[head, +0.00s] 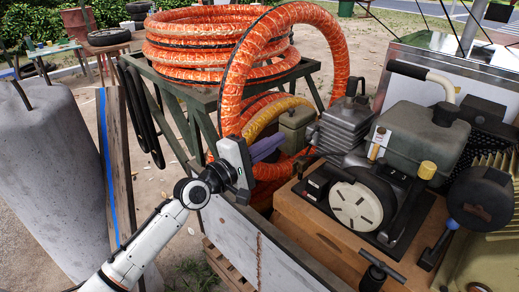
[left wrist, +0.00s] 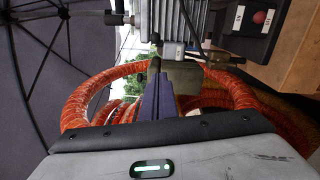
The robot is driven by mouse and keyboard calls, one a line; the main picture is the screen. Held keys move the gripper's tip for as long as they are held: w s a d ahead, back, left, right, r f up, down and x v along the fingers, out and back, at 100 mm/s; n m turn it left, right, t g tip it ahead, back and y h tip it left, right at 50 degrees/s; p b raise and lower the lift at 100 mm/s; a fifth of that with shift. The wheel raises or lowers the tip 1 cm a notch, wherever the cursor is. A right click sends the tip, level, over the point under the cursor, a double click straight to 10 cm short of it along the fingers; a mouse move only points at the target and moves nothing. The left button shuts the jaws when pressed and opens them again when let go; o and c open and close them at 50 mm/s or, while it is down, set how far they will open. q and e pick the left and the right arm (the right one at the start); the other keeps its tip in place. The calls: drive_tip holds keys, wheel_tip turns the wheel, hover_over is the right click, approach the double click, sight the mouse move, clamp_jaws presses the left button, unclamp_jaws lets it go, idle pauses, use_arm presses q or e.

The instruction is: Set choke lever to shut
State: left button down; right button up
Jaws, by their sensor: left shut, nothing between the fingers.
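The engine (head: 345,130) has a finned cylinder and stands on the cart. An olive box (head: 296,130) with a dark knob on top is at its left side; the box also shows in the left wrist view (left wrist: 187,75). I cannot tell for sure which small part there is the choke lever. My left gripper (head: 277,145) has its purple fingers shut and empty, pointing at the box's side. In the left wrist view the fingers (left wrist: 157,88) end near a small dark knob (left wrist: 155,63); contact cannot be told. My right gripper is not in view.
Orange hose (head: 190,55) is coiled on a green stand, and one loop arches close behind my left gripper. A pale recoil cover (head: 355,205) and grey tank (head: 420,135) are to the right. A grey concrete block (head: 45,170) stands at left.

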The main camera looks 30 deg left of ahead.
sight(312, 133)
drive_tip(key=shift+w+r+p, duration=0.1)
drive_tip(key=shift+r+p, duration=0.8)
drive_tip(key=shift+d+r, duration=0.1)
use_arm(q)
drive_tip(key=d, duration=0.4)
drive_tip(key=shift+w+d+r, duration=0.15)
drive_tip(key=shift+w+r, duration=0.15)
drive_tip(key=shift+r, duration=0.05)
drive_tip(key=shift+d, duration=0.2)
